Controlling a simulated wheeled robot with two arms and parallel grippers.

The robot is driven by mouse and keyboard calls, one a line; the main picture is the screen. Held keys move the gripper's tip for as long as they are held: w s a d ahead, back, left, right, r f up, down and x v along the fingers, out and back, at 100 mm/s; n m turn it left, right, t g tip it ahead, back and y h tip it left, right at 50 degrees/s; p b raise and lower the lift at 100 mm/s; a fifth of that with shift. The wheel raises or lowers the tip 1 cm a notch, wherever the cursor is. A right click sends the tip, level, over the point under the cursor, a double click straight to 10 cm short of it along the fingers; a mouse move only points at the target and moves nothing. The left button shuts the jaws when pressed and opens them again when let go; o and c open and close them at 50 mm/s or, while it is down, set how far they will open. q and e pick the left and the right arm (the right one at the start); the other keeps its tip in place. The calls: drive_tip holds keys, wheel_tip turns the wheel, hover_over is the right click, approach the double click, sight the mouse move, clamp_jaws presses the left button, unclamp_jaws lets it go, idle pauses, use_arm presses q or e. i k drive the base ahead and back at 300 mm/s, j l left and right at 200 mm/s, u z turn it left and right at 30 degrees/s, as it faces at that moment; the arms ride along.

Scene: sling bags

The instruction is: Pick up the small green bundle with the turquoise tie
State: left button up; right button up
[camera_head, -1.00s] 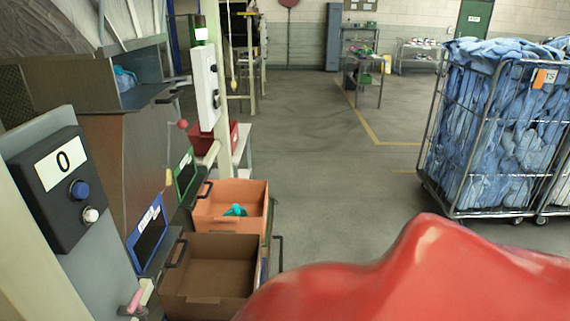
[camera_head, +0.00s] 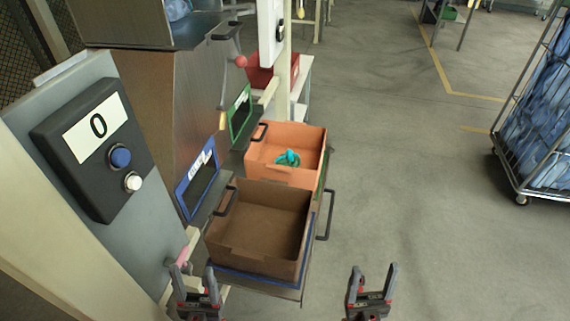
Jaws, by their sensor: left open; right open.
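A small green bundle with a turquoise tie (camera_head: 288,158) lies inside the orange bin (camera_head: 312,138), behind the brown bin. My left gripper (camera_head: 192,275) is open and empty at the bottom of the view, in front of the brown bin's left front corner. My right gripper (camera_head: 371,274) is open and empty over the floor, right of the brown bin. Both grippers are well apart from the bundle.
An empty brown bin (camera_head: 262,222) stands nearest, with a dark handle (camera_head: 326,216) at its right. A grey panel with a black button box (camera_head: 92,145) stands left. A wheeled cage of blue cloth (camera_head: 540,130) is far right. Floor (camera_head: 420,190) between is clear.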

sight(291, 159)
drive_tip(key=i+l, duration=1.15)
drive_tip(key=i, duration=0.15)
drive_tip(key=i+l+u, duration=0.2)
drive_tip(key=u, duration=0.15)
drive_tip(key=i+l+u, duration=0.3)
drive_tip(key=l+u, duration=0.35)
drive_tip(key=i+l+u, duration=0.1)
drive_tip(key=l+u, duration=0.2)
drive_tip(key=l, duration=0.2)
drive_tip(key=u, duration=0.55)
